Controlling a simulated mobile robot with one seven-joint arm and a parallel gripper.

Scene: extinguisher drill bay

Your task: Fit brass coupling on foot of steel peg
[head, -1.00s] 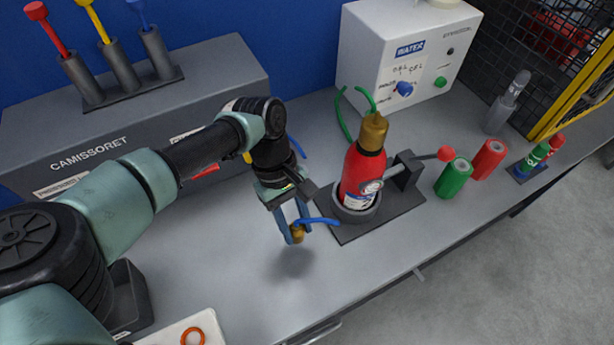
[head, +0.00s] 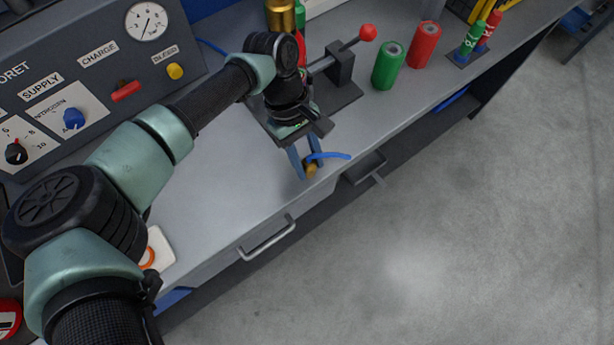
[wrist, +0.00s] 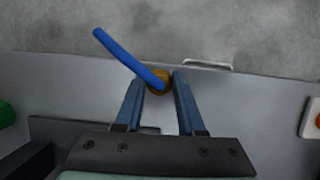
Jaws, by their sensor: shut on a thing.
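My gripper (head: 308,172) is shut on the small brass coupling (head: 312,169), which sits between its blue fingertips. A short blue hose (head: 332,155) sticks out from the coupling. In the wrist view the coupling (wrist: 160,78) shows between the fingertips (wrist: 159,84), with the hose (wrist: 125,57) slanting up to the left. The gripper is above the bench near its front edge. I cannot make out a steel peg for certain. A grey post (head: 431,10) is cut by the top edge of the head view.
A black clamp stand with a red-knobbed lever (head: 340,65) is behind my gripper. Green (head: 389,65) and red (head: 424,45) cylinders stand to its right. A control panel (head: 90,75) is at the left. Drawer handles (head: 267,240) stick out in front; floor is clear.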

